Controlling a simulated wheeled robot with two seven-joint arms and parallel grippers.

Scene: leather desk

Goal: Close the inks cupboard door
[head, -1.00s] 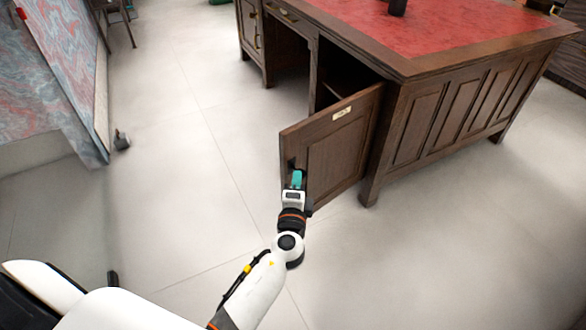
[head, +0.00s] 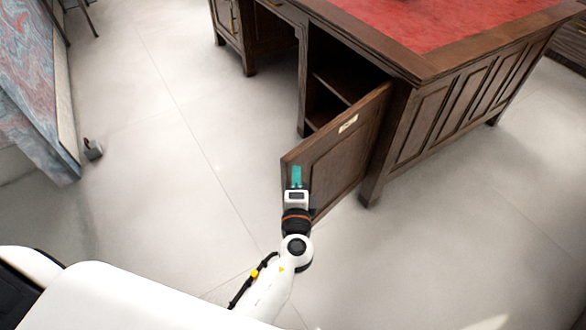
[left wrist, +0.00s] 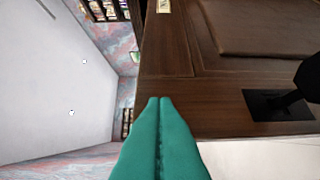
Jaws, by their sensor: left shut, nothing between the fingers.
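The inks cupboard door (head: 345,150) is a dark wooden panel with a small pale label (head: 348,124) near its top edge. It stands open, swung out from the desk, and shelves show in the cupboard behind it. My left gripper (head: 296,174) has teal fingers, shut and empty, at the door's outer face near its free edge. In the left wrist view the fingertips (left wrist: 160,100) overlap the door's edge (left wrist: 165,118); I cannot tell whether they touch. A dark knob (left wrist: 300,85) on a black plate shows to their right. My right gripper is not in view.
The wooden desk (head: 440,105) with a red leather top stands at the upper right. A marbled panel (head: 30,90) stands at the left, with a small grey object (head: 93,150) on the floor beside it. The pale floor around the door is clear.

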